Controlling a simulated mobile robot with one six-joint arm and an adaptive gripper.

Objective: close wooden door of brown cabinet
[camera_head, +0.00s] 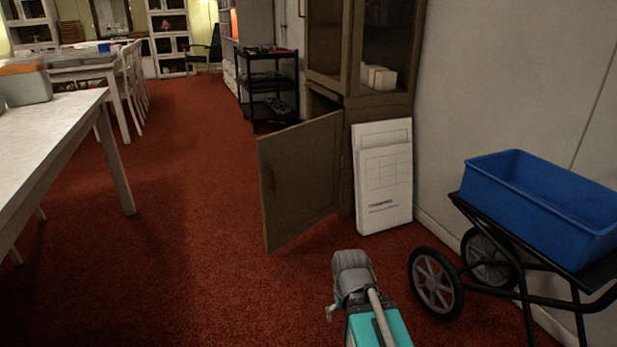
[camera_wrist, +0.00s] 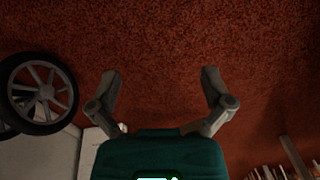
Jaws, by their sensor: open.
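The brown cabinet (camera_head: 380,104) stands against the right wall in the head view, with glass doors above. Its lower wooden door (camera_head: 302,182) is swung wide open into the room, and a small handle shows near its free edge. My arm reaches in from the bottom of the head view, in front of the door and apart from it; the fingers are not clear there. In the wrist view my gripper (camera_wrist: 160,82) is open and empty, with its two fingers spread over the red carpet. The door is not clearly seen in the wrist view.
White panels (camera_head: 384,190) lean against the cabinet beside the door. A cart with a blue tub (camera_head: 545,205) and wheels stands at the right; a wheel (camera_wrist: 38,92) shows in the wrist view. A white table (camera_head: 50,140) is at left. Red carpet between is clear.

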